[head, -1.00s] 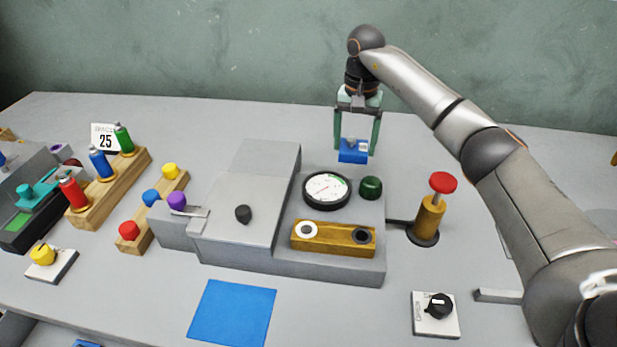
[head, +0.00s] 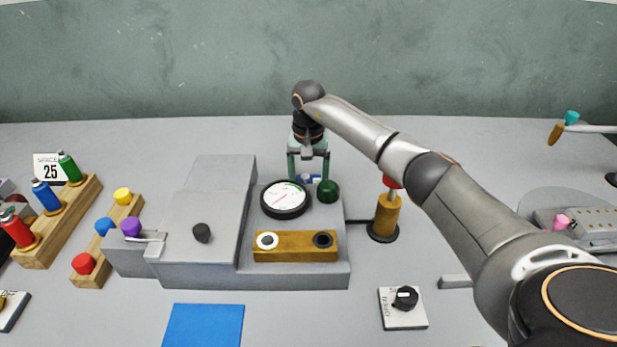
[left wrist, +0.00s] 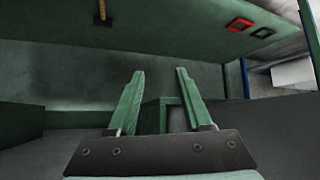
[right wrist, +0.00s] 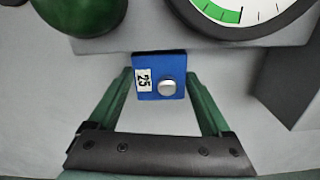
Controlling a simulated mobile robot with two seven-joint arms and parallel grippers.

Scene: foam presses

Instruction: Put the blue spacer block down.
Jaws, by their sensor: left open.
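The blue spacer block (right wrist: 160,75), with a white "25" label and a silver knob, is between the fingertips of my right gripper (right wrist: 159,72) in the right wrist view. The fingers close in on both its sides. In the head view the block (head: 309,181) is partly hidden behind the gauge and green knob, with my right gripper (head: 308,172) above it. I cannot tell whether its underside touches the table. My left gripper (left wrist: 160,80) is open and empty in its wrist view, and outside the head view.
The grey press (head: 200,235) carries a round gauge (head: 284,199), a green knob (head: 327,191) and a brass bar (head: 296,247). A red-topped brass plunger (head: 385,215) stands to its right. A blue mat (head: 203,325) lies in front. Free table lies behind the press.

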